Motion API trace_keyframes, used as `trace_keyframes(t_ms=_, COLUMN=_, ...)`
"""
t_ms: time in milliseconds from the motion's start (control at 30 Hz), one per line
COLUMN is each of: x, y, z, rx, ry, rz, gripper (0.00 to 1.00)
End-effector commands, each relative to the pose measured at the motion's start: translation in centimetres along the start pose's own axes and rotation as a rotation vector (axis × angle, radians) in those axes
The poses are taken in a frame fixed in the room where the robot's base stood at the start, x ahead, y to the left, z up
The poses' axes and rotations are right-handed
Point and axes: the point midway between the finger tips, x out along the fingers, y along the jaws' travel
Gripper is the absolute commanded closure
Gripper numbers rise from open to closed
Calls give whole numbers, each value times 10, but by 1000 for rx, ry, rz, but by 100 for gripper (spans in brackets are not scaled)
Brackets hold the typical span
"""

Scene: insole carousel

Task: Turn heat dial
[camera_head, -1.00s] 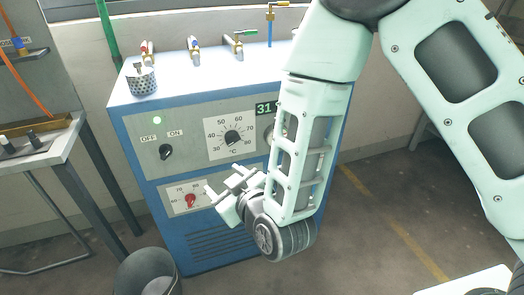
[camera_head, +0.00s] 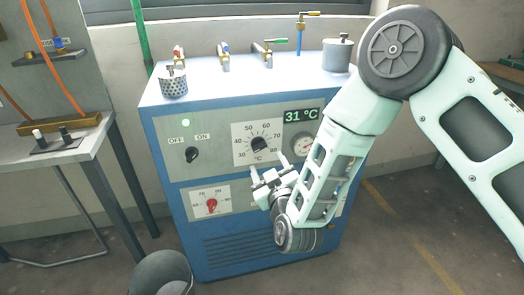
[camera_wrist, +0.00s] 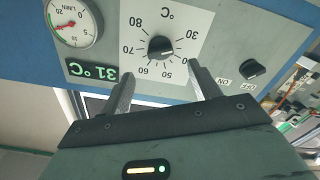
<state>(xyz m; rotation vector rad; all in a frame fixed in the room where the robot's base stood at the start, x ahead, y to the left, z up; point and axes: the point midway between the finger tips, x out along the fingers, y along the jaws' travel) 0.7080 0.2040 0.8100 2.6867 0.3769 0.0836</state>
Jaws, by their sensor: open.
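The heat dial (camera_head: 260,144) is a black round knob on a white plate marked 30 to 80 °C, on the front panel of a blue machine. It also shows in the wrist view as a black knob (camera_wrist: 160,47), upside down. My gripper (camera_head: 269,168) is open and empty, just below and slightly right of the dial in the head view. In the wrist view the two fingers of my gripper (camera_wrist: 163,76) are spread, with the knob beyond and between them, apparently untouched. The temperature display (camera_head: 301,115) reads 31 °C.
An on/off switch (camera_head: 192,154) sits left of the dial, a red knob (camera_head: 212,206) below left. A round gauge (camera_wrist: 73,22) is beside the dial plate. Taps and a perforated cup (camera_head: 173,84) stand on top. A bin (camera_head: 160,270) is on the floor at lower left.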

Motion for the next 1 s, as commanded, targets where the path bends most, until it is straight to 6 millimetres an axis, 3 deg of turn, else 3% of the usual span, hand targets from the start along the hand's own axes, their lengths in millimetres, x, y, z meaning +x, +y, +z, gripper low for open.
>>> trace_keyframes(t_ms=200, x=42, y=1, z=0, rx=1, ry=0, rz=2, gripper=38)
trace_keyframes(t_ms=400, x=65, y=0, z=0, rx=1, ry=0, rz=1, gripper=38)
trace_keyframes(t_ms=800, x=71, y=0, z=0, rx=0, ry=0, rz=-1, gripper=38)
trace_keyframes(t_ms=967, x=71, y=0, z=0, rx=0, ry=0, rz=-1, gripper=83)
trace_keyframes(t_ms=1000, x=71, y=0, z=0, rx=0, ry=0, rz=-1, gripper=83)
